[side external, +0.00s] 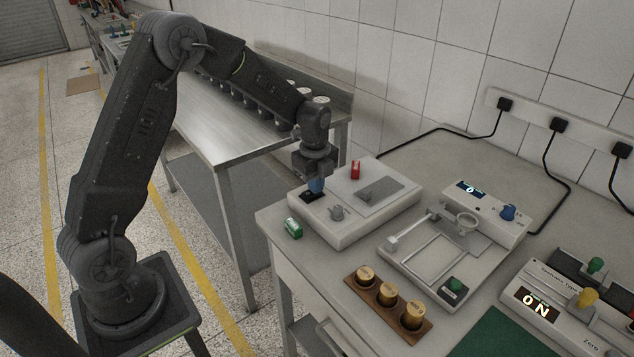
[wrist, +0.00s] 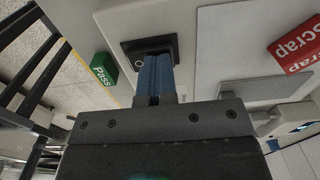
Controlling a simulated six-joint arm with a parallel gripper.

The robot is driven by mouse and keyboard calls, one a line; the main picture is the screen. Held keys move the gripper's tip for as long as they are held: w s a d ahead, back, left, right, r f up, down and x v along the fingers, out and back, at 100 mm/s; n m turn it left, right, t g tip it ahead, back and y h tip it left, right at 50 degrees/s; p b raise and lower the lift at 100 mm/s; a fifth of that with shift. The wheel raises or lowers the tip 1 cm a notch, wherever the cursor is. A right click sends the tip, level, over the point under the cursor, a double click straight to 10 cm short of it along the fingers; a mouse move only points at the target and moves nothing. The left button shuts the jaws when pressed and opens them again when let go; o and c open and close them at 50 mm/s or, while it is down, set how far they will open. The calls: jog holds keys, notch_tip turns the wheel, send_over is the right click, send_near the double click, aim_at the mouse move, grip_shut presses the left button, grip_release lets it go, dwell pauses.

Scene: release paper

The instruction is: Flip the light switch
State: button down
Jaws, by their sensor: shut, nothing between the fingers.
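The light switch (side external: 308,196) is a small black rocker on the left corner of a white box-shaped device (side external: 345,230). In the wrist view the switch (wrist: 135,47) shows at the top, with a small ring mark on its visible part. My gripper (side external: 316,187) points down at the switch, its blue fingers shut together and empty. In the wrist view the closed fingertips (wrist: 158,62) lie over the right part of the switch and hide it. I cannot tell whether they touch it.
A green "Pass" block (side external: 293,228) stands by the device's left edge, and a red "Scrap" block (side external: 355,169) on its far side. A grey knob (side external: 337,212) is right of the switch. A scale (side external: 455,245) and brass weights (side external: 387,293) stand to the right.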

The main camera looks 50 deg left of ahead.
aim_at(308, 192)
jog(key=shift+s+r, duration=0.15)
jog(key=shift+s, duration=0.4)
notch_tip(308, 192, up, 14)
dwell(0.5)
jog(key=shift+s+a, duration=0.25)
jog(key=shift+s, duration=0.1)
